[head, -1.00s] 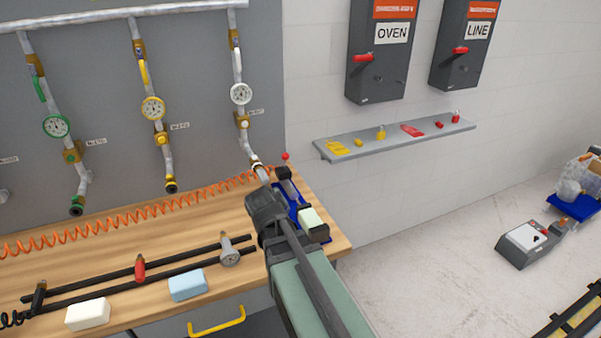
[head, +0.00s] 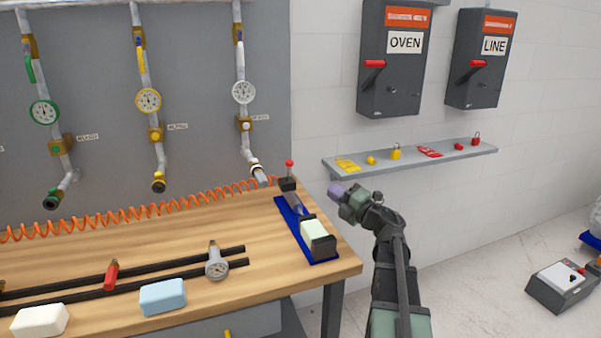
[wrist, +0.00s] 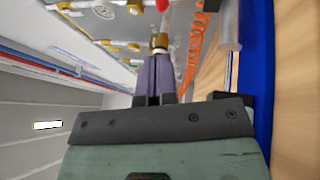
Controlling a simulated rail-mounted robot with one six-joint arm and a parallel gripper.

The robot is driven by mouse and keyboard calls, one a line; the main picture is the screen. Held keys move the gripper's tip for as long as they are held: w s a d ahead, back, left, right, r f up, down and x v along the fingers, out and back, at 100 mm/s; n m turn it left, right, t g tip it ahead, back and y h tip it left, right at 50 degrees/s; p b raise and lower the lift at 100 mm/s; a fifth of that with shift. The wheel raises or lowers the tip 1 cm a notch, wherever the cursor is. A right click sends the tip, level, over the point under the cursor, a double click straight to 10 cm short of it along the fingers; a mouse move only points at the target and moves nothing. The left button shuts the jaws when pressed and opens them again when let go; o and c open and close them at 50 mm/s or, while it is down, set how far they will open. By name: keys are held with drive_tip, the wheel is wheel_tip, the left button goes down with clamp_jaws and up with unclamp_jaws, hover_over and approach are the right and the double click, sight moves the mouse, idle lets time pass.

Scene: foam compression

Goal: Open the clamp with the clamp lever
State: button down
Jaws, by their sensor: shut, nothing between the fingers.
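The clamp has a blue base (head: 287,226) at the right end of the bench. Its short lever stands about upright at the back, topped by a red knob (head: 289,163). A pale green foam block (head: 314,227) sits at the clamp's front, against a dark jaw. My gripper (head: 334,189) is right of the lever, apart from it, with its purple fingers shut and empty. In the wrist view the shut fingers (wrist: 154,76) point toward the wall pipes. The red knob (wrist: 162,4) shows at the top edge there, and the blue base (wrist: 260,75) runs along the right.
An orange coiled hose (head: 130,217) runs along the back of the bench (head: 200,290). Black rails with a gauge (head: 216,262), a blue block (head: 163,297) and a white block (head: 40,321) lie to the left. A wall shelf (head: 400,164) holds padlocks and tags, behind and right of my gripper.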

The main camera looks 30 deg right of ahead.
sight(292, 164)
drive_tip(key=shift+w, duration=0.1)
drive_tip(key=p+x, duration=0.3)
drive_tip(key=x, duration=1.1)
drive_tip(key=shift+r, duration=0.2)
